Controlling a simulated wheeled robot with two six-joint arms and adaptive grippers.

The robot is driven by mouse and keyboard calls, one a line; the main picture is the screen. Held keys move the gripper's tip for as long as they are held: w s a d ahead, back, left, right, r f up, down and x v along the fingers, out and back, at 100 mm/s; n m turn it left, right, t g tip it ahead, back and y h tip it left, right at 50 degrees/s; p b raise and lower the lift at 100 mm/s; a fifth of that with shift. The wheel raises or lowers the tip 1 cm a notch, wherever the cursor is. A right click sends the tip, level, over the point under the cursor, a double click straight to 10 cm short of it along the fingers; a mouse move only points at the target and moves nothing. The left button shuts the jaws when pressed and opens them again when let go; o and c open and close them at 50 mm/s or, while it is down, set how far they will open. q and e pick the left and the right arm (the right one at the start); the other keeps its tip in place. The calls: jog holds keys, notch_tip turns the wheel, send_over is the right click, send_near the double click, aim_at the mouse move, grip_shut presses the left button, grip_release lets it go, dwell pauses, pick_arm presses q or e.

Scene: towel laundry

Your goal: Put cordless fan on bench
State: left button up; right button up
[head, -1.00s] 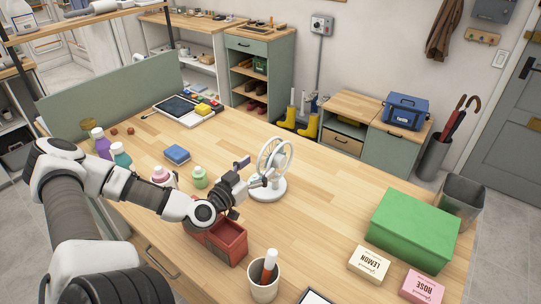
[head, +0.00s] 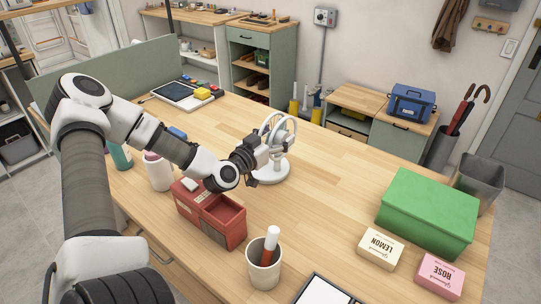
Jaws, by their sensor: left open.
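The white cordless fan (head: 282,132) stands upright on its round base on the wooden bench (head: 325,185), near the middle. My left gripper (head: 277,147) is open at the fan's neck, just below and in front of the round head. The gripper hides part of the fan's stem and head. I cannot tell whether the fingers touch it. My right gripper is not in view.
A red box (head: 208,222) sits under my left forearm, with a cup holding a marker (head: 264,272) in front. A green box (head: 427,212), a LEMON box (head: 381,249) and a ROSE box (head: 440,277) are at right. The bench between is clear.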

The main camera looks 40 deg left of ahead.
pick_arm(q)
jog(key=c, duration=1.4)
grip_shut()
jog(key=shift+r, duration=0.1)
